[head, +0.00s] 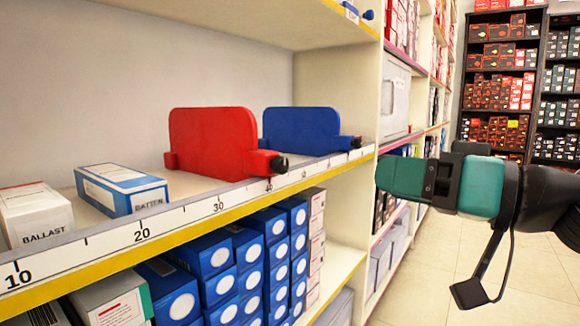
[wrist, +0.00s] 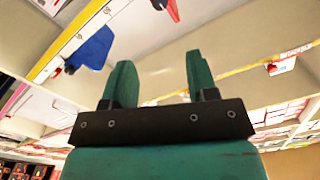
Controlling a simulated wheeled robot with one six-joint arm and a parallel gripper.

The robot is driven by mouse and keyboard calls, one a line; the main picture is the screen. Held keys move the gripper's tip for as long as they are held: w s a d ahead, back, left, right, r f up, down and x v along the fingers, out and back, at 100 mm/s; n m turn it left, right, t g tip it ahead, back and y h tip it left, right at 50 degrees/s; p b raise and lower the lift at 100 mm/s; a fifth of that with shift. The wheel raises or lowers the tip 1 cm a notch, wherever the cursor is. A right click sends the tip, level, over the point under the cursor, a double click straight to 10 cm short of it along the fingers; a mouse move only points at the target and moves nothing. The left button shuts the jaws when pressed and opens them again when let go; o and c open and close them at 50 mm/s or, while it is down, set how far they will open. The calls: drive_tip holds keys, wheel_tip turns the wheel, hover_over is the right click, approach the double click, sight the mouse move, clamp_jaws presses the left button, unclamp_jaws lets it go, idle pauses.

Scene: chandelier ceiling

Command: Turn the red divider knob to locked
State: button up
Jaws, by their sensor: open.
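The red divider (head: 214,143) stands upright on the shelf, at about the 30 to 40 part of the scale strip. Its black knob (head: 279,164) sticks out at its front right, over the strip. The knob's setting is too small to read. In the wrist view a small part of the red divider (wrist: 173,9) shows at the top edge. My gripper (head: 380,178) is right of the shelf in the head view, apart from the divider and knob. In the wrist view its two green fingers (wrist: 158,85) are spread, with nothing between them.
A blue divider (head: 302,130) with its own knob (head: 356,142) stands right of the red one. A BATTEN box (head: 120,188) and a BALLAST box (head: 36,212) stand to the left. The aisle floor (head: 480,265) is clear.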

sight(285, 164)
drive_tip(key=p+x, duration=0.7)
drive_tip(key=x, duration=0.8)
drive_tip(key=shift+w+a, duration=0.15)
drive_tip(key=shift+a, duration=0.1)
drive_tip(key=c, duration=0.9)
